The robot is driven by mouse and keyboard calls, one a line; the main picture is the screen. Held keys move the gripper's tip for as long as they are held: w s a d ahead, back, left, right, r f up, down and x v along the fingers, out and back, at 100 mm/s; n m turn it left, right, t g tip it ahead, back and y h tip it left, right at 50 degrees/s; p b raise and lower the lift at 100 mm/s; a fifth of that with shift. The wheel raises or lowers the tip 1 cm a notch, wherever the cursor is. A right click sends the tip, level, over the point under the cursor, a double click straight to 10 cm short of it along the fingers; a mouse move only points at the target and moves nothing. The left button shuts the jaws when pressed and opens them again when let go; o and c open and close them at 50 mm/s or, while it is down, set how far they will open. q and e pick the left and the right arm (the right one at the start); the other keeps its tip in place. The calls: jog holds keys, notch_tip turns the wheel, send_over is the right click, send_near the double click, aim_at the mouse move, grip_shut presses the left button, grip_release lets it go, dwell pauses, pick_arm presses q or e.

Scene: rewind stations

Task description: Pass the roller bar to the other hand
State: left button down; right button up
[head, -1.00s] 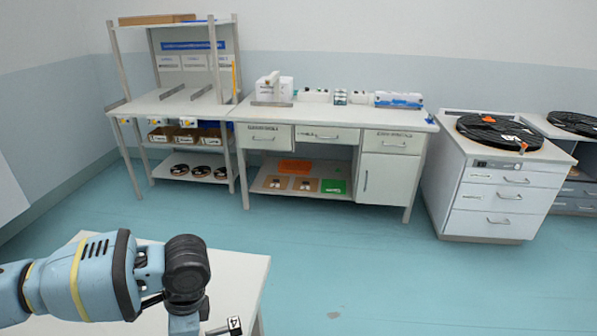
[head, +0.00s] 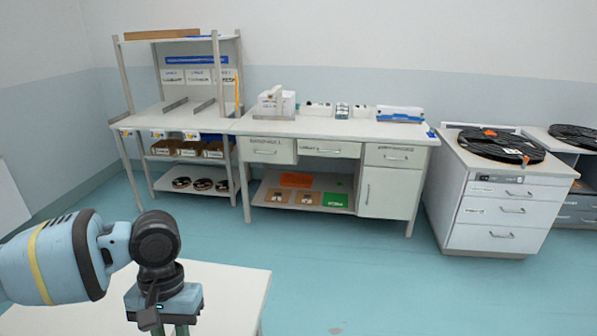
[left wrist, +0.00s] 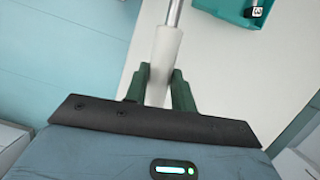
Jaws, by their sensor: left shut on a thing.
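The roller bar (left wrist: 164,55) has a white sleeve and a thin metal rod end. In the left wrist view it runs from between the fingers up to the top edge. My left gripper (left wrist: 157,88) is shut on the white sleeve with its two dark green fingers. In the head view my left gripper (head: 171,328) points down at the bottom edge, over the near white table; its fingertips and the bar are cut off there. My right gripper is in neither view.
The near white table (head: 235,290) lies under my left arm. A teal holder (left wrist: 232,10) with a black numbered tag sits by the bar. Across open floor stand a shelved bench (head: 165,118), a drawer desk (head: 400,190) and a cabinet (head: 490,215) bearing a black reel (head: 500,146).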

pick_arm(q)
jog(key=w+d+r+m+t+y, duration=0.1)
jog(key=w+d+r+m, duration=0.3)
jog(key=d+m, duration=0.3)
jog(key=w+d+r+m+t+y, duration=0.1)
jog(key=w+d+r+m, duration=0.3)
jog(key=d, duration=0.7)
notch_tip(320, 180, up, 2)
jog(key=m+y, duration=0.1)
jog(key=m, duration=0.2)
jog(key=shift+m, duration=0.4)
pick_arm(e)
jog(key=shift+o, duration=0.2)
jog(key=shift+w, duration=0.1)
